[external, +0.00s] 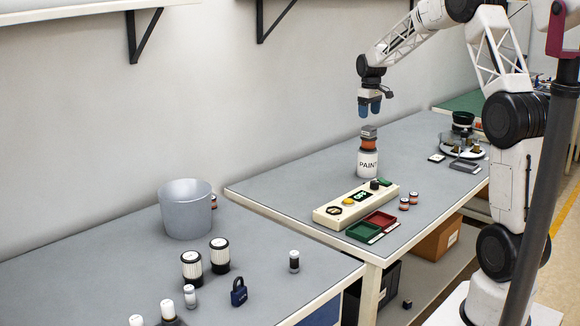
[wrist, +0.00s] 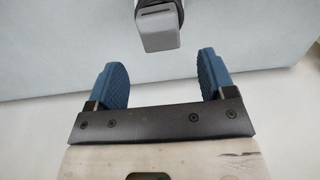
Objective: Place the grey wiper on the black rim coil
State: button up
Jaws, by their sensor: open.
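A grey block that looks like the grey wiper (external: 369,131) sits on top of a copper-coloured coil with dark rims (external: 369,144), apparently the black rim coil. The coil stands on a white paint can (external: 367,165). In the wrist view the wiper (wrist: 160,32) shows at the top edge, with a dark slot in its end; a dark rim beside it is mostly cut off. My gripper (external: 370,107) is open and empty above the stack, its blue fingers pointing down. In the wrist view the open fingers (wrist: 163,76) are apart from the wiper.
A cream control box (external: 330,213) and green and red trays (external: 364,231) lie in front of the paint can. A bowl feeder (external: 450,151) stands at the right. A grey bucket (external: 187,209) is on the nearer table. Bench space behind the can is clear.

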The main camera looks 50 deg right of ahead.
aim_at(368, 127)
jog(key=shift+r, duration=2.15)
jog(key=s+a+r+t, duration=0.1)
jog(key=s+a+r, duration=0.3)
jog(key=s+a, duration=0.7)
jog(key=s+a+r, duration=0.4)
jog(key=s+a, duration=0.4)
jog(key=a, duration=0.5)
jog(key=s+a+f, duration=0.1)
jog(key=s+a, duration=0.3)
jog(key=s, duration=0.4)
jog(key=s+a+f+t, duration=0.1)
jog(key=s+a+f, duration=0.1)
jog(key=s+a, duration=0.3)
jog(key=s+a+f, duration=0.2)
jog(key=s+a, duration=0.2)
jog(key=s, duration=0.8)
jog(key=shift+s+a+f+t, duration=0.2)
jog(key=shift+s+a+t, duration=0.05)
jog(key=shift+t, duration=0.05)
